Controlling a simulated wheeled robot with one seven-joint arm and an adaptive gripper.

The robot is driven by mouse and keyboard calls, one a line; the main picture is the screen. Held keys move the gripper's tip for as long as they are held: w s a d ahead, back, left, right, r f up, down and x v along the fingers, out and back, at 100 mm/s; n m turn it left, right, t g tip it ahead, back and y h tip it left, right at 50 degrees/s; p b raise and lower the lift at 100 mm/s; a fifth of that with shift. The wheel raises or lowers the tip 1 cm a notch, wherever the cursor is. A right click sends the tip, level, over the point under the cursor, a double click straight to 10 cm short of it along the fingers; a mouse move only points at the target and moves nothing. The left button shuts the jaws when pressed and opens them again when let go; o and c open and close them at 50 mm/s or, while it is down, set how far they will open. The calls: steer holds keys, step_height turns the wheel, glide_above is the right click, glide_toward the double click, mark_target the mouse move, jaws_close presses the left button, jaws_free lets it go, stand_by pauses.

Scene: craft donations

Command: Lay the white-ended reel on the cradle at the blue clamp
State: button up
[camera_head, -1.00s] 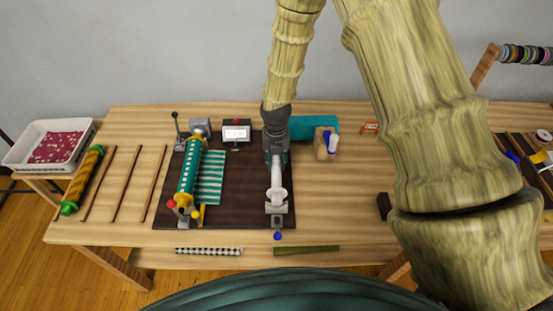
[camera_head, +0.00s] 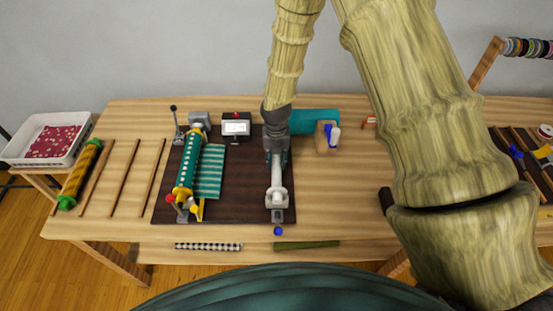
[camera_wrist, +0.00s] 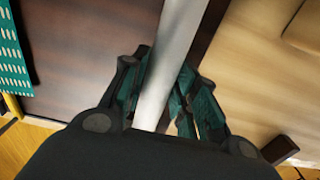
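The white-ended reel (camera_head: 277,177) is a pale grey bar with a white disc at its near end, lying front to back over the right part of the dark board. My gripper (camera_head: 276,157) is around its far part. In the wrist view the gripper's teal fingers (camera_wrist: 165,95) close on both sides of the bar (camera_wrist: 168,65). The grey cradle (camera_head: 278,215) is under the reel's near end, with the blue clamp knob (camera_head: 278,231) in front. I cannot tell whether the reel touches the cradle. Its far end is hidden behind my gripper.
A teal roller (camera_head: 187,165) with striped cloth lies to the left on the dark board (camera_head: 240,205). A small display box (camera_head: 236,127) stands behind. A wooden block (camera_head: 324,138) with a blue-and-white bottle is right of my gripper.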

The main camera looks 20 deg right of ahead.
steer(key=o, duration=0.4)
steer(key=shift+c, duration=0.2)
steer(key=shift+r, duration=0.1)
